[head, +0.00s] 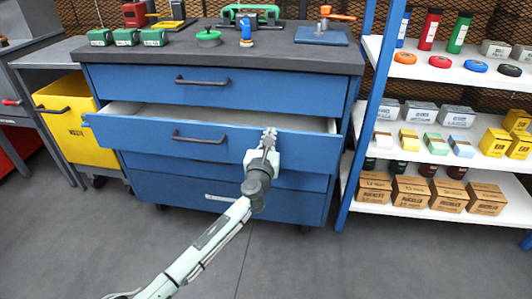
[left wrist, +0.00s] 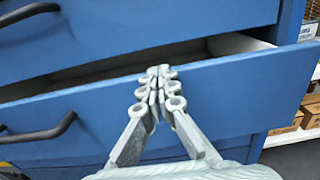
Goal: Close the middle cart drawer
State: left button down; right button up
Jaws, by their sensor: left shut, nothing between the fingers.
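The middle drawer (head: 150,133) of the blue cart is pulled partway out, below the shut top drawer (head: 140,86). Its pale inside shows over the front's top edge. In the left wrist view the drawer front (left wrist: 235,95) slants across the picture, with a dark gap above it. My left gripper (head: 268,136) is shut and empty, at the right part of the drawer front, right of its dark handle (head: 199,137). In the left wrist view its fingertips (left wrist: 159,72) overlap the front's top edge; I cannot tell whether they touch. My right gripper is out of view.
Blue drawers below are shut. A shelf rack (head: 430,175) with boxes and bottles stands close on the right. A yellow bin (head: 70,118) is at the left. Tools and green items lie on the dark cart top (head: 270,52). The grey floor in front is clear.

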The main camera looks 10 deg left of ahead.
pick_arm(q)
jog(key=shift+w+b, duration=0.65)
jog(key=shift+w, duration=1.85)
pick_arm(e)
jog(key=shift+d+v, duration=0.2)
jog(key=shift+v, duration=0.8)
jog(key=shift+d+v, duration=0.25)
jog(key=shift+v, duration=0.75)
pick_arm(q)
jog(key=shift+s, duration=0.1)
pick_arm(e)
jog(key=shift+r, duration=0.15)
